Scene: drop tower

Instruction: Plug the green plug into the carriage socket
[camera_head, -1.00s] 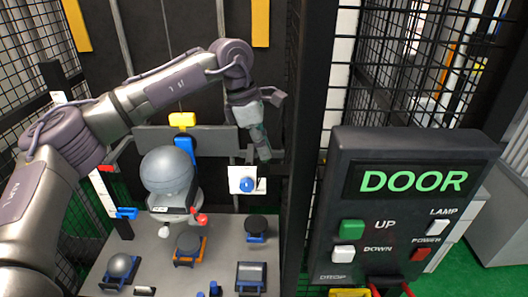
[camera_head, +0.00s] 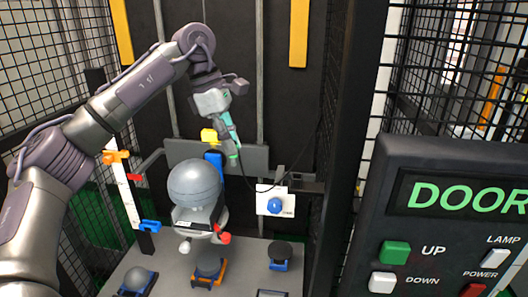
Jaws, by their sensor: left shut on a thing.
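My left gripper (camera_head: 229,118) reaches in from the upper left, pointing down. It is shut on the green plug (camera_head: 233,147), whose lower end hangs below the fingers. The plug is just right of the carriage's yellow part (camera_head: 209,136) and blue part (camera_head: 213,160) in the picture. The grey carriage crossbar (camera_head: 256,158) lies behind it. A thin dark cable runs down from the plug and to the right. I cannot make out the socket opening or how far the plug is from the carriage. My right gripper is out of view.
A large grey ball-shaped body (camera_head: 194,184) stands below the carriage. A white plate with a blue knob (camera_head: 274,206) is right of it. Several blue and orange holders stand on the grey deck (camera_head: 237,265). The DOOR panel (camera_head: 455,225) and a dark post (camera_head: 350,150) are at right.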

